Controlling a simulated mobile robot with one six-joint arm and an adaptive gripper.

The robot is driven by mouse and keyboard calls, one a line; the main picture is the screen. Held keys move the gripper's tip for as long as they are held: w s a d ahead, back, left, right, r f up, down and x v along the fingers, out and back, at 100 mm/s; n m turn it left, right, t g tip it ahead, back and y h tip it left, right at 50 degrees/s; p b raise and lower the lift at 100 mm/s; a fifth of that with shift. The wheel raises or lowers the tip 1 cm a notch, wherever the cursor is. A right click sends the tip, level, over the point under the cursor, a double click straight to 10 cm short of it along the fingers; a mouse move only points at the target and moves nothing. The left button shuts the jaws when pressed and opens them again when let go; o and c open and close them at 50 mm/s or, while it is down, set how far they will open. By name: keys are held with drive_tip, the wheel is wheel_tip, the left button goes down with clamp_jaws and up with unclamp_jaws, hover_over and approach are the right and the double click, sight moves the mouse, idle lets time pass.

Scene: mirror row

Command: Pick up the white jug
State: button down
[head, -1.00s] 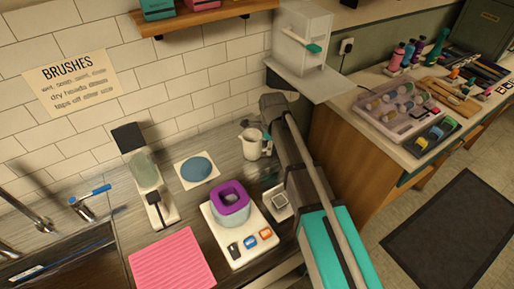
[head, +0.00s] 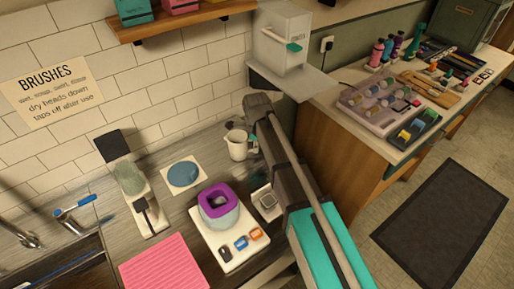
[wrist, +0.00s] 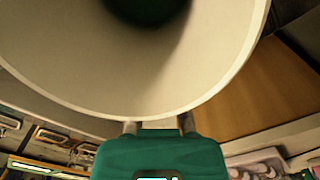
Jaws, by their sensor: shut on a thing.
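The white jug (head: 237,145) appears upright at the back of the counter in the head view, spout to the left. My gripper (head: 253,143) is at its right side, partly hidden by my arm. In the wrist view the jug's pale round body and rim (wrist: 120,85) fill the upper part, with a dark green inside. My gripper's fingers (wrist: 158,126) are shut against the jug's near side, and the exact hold is hidden. I cannot tell whether the jug's base touches the counter.
A blue disc on a white square (head: 184,174) lies left of the jug. A purple-topped pot (head: 218,203) stands in front on a white board. A white dispenser (head: 283,42) sits on a ledge at the back right. A pink mat (head: 164,265) lies at the front.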

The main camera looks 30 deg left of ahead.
drive_tip(key=shift+r+p, duration=0.25)
drive_tip(key=shift+p, duration=0.05)
drive_tip(key=shift+r+p, duration=1.3)
drive_tip(key=shift+r, duration=0.05)
drive_tip(key=s+d+r+p, duration=0.1)
drive_tip(key=s+r+p, duration=0.8)
drive_tip(key=s, duration=0.4)
drive_tip(key=shift+s+d+r+p, duration=0.15)
drive_tip(key=shift+s+r+p, duration=0.15)
drive_tip(key=shift+s, duration=0.1)
drive_tip(key=shift+s, duration=0.1)
idle(0.5)
